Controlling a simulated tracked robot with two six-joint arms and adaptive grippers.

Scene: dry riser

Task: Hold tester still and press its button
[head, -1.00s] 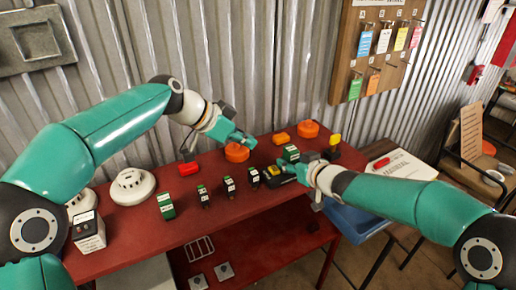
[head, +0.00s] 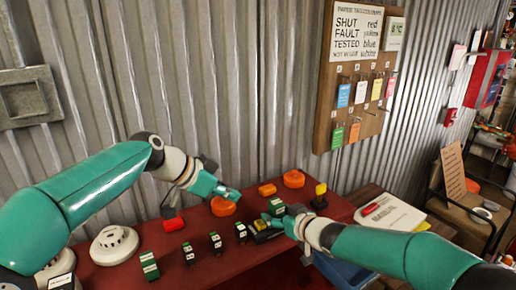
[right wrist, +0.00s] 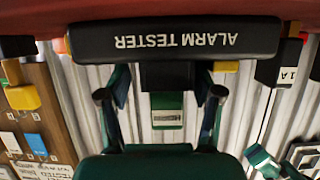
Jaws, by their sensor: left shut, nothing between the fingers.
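The alarm tester (head: 264,236) is a dark device with a yellow patch on top, at the right part of the red bench. In the right wrist view the tester (right wrist: 175,40) is a wide black bar with upside-down lettering, crossing in front of the fingertips. My right gripper (head: 287,225) is at the tester's right end. Its fingers (right wrist: 162,85) are spread, with a dark part between them; whether they touch it is hidden. My left gripper (head: 228,193) is shut and empty, above an orange round part, left of and behind the tester. I cannot make out the button clearly.
The red bench (head: 115,278) holds several small green-and-black blocks, a white detector (head: 114,245), a red part (head: 173,224) and orange parts (head: 293,179). A corrugated wall stands close behind, with a tag board (head: 345,100). A blue bin (head: 338,268) is below at right.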

